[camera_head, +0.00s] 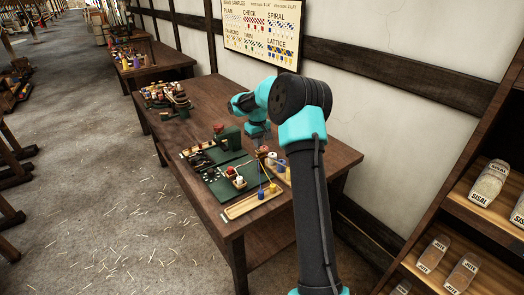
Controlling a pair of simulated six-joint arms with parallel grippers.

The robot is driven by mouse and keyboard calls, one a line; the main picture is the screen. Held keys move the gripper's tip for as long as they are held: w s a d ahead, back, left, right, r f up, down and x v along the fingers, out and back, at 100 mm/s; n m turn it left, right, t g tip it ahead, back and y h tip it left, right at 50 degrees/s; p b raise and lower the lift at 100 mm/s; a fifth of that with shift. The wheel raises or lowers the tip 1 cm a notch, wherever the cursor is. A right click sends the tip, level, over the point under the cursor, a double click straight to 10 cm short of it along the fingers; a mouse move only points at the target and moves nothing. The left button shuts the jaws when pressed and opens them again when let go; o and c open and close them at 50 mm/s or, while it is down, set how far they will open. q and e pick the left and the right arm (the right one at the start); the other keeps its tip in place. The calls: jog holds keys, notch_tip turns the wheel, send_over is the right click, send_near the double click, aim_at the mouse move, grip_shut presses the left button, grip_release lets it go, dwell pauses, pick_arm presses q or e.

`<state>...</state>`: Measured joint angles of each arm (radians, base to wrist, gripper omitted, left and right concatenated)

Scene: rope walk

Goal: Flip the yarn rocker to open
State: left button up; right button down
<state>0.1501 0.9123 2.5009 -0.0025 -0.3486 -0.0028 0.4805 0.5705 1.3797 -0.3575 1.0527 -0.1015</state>
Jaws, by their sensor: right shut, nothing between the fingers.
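Dark green panels (214,188) lie on the near part of the long wooden table, with small fittings on them. One fitting is a small white-and-red piece (238,182); I cannot tell at this size which fitting is the yarn rocker or how it is set. My left gripper is not in view.
A pale wooden tray (240,209) with blue and yellow pegs lies at the table's near edge. Spools (165,98) crowd the far end. A shelf (480,255) stands at right; the wall runs behind the table.

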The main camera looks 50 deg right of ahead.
aim_at(258, 150)
jog(key=shift+f, duration=1.45)
dwell(0.8)
jog(key=shift+r, duration=4)
